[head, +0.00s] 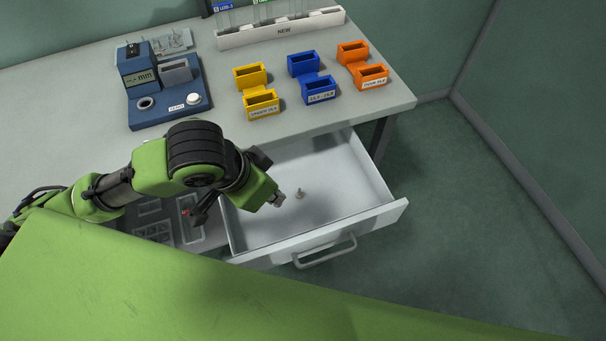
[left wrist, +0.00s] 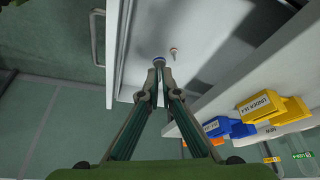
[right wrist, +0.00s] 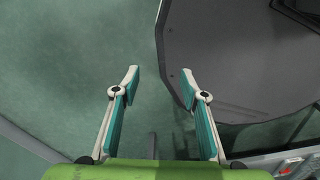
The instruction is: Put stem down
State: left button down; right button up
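My left gripper (head: 274,196) is low over the open white drawer (head: 325,220). In the left wrist view its fingertips (left wrist: 160,78) are nearly together, closed on a small piece with a round, bluish-grey end, which looks like a stem (left wrist: 158,62). Its lower part is hidden between the fingers. Another small pale, pointed piece stands in the drawer (head: 300,193), just right of the gripper. It also shows beyond the fingertips in the left wrist view (left wrist: 173,52). My right gripper (right wrist: 160,82) is open and empty, over the floor and out of the head view.
On the table (head: 225,130) are a blue measuring device (head: 160,85), yellow bins (head: 262,103), blue bins (head: 319,88) and orange bins (head: 371,76). A white rack marked NEW (head: 283,30) stands behind. Clear trays (head: 155,218) lie left of the drawer. The drawer's right part is clear.

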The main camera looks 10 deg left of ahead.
pick_arm(q)
jog(key=w+a+f, duration=0.1)
jog(key=w+f, duration=0.2)
jog(key=w, duration=0.1)
jog(key=w+a+f, duration=0.1)
jog(key=w+f, duration=0.2)
jog(key=w, duration=0.1)
jog(key=w+a+f, duration=0.1)
jog(key=w+f, duration=0.2)
jog(key=w, duration=0.1)
jog(key=shift+w+a, duration=0.3)
jog(key=shift+w+a+f, duration=0.1)
jog(key=shift+w+f, duration=0.1)
jog(key=shift+f, duration=0.05)
jog(key=shift+w+f, duration=0.1)
jog(key=shift+f, duration=1.65)
pick_arm(e)
jog(key=shift+w+a+r, duration=0.15)
jog(key=shift+w+r, duration=0.05)
jog(key=shift+w, duration=0.15)
pick_arm(q)
jog(key=shift+f+p, duration=0.15)
jog(key=shift+p, duration=0.15)
jog(key=c, duration=2.3)
grip_release()
jog(key=v, duration=1.2)
jog(key=shift+w+a, duration=0.1)
jog(key=shift+w, duration=0.05)
pick_arm(e)
jog(key=shift+r, duration=0.1)
